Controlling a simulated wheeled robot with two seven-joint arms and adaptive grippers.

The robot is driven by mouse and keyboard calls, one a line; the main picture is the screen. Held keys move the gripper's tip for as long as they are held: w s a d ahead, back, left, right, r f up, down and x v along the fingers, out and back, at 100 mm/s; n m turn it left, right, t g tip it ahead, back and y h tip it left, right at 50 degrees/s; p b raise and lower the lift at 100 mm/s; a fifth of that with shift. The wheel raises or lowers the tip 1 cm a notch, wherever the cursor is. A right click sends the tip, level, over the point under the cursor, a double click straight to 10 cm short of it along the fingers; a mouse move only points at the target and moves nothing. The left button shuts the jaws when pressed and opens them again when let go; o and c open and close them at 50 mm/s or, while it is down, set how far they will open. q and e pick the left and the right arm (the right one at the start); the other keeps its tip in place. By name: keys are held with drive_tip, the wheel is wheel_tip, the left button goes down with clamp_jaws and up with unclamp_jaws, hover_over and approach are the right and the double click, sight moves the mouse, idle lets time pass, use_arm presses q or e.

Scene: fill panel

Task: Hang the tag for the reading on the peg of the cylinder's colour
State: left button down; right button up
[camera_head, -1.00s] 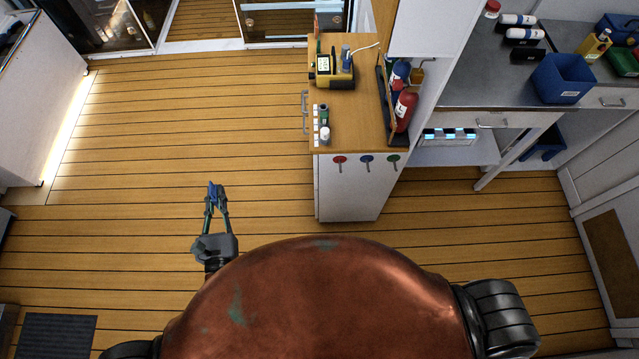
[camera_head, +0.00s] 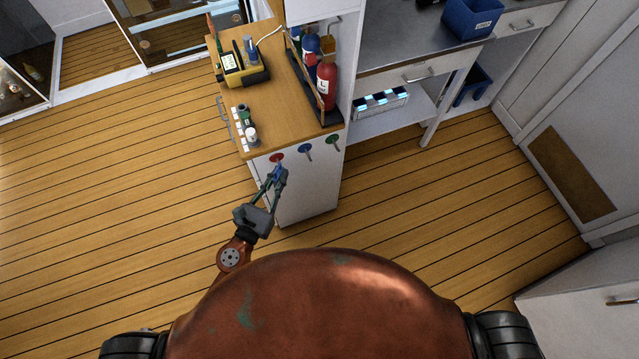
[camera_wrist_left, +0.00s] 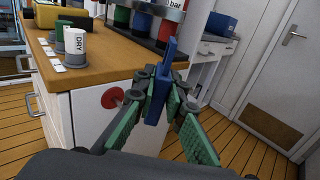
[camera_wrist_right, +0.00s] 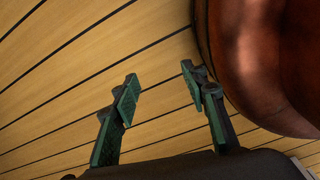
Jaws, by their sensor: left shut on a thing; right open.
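My left gripper (camera_head: 277,180) is shut on a blue tag (camera_wrist_left: 160,85), held upright in front of the cabinet's peg face. In the left wrist view the red peg (camera_wrist_left: 113,97) is just left of the tag; I cannot tell whether they touch. In the head view the red peg (camera_head: 276,157), blue peg (camera_head: 305,148) and green peg (camera_head: 333,139) sit in a row. A red cylinder (camera_head: 327,86) and a blue cylinder (camera_head: 311,46) stand in a rack on the cabinet top. The yellow device (camera_head: 239,66) has a lit display, unreadable here. My right gripper (camera_wrist_right: 162,100) is open and empty.
A white container marked DRY (camera_wrist_left: 75,45) and a green one (camera_head: 244,116) stand near white labels on the wooden top (camera_head: 275,110). A steel-topped bench with a blue bin (camera_head: 471,17) is at right. The plank floor left of the cabinet is clear.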

use_arm(q)
drive_tip(key=w+d+f+m+g+h+b, duration=0.3)
drive_tip(key=d+f+m+g+h+b, duration=0.35)
drive_tip(key=d+f, duration=0.5)
use_arm(e)
wheel_tip(320, 180, down, 6)
drive_tip(key=f+b, duration=0.1)
use_arm(q)
drive_tip(key=shift+n+h, duration=0.35)
drive_tip(key=shift+w+a+f+b, duration=0.4)
drive_tip(key=shift+w+a+b, duration=0.2)
drive_tip(key=shift+w, duration=1.05)
drive_tip(key=shift+w+a+f+b, duration=0.4)
drive_tip(key=shift+w+b, duration=0.25)
drive_tip(key=shift+w, duration=0.95)
drive_tip(key=shift+w+a+f+b, duration=0.35)
drive_tip(key=shift+w+a+b, duration=0.3)
drive_tip(key=shift+w, duration=1)
use_arm(e)
drive_tip(key=w+r, duration=0.5)
drive_tip(key=w, duration=0.2)
drive_tip(key=shift+w+a+r+m+g, duration=0.2)
drive_tip(key=shift+a+r+m+g, duration=0.1)
drive_tip(key=shift+a+r+g, duration=0.1)
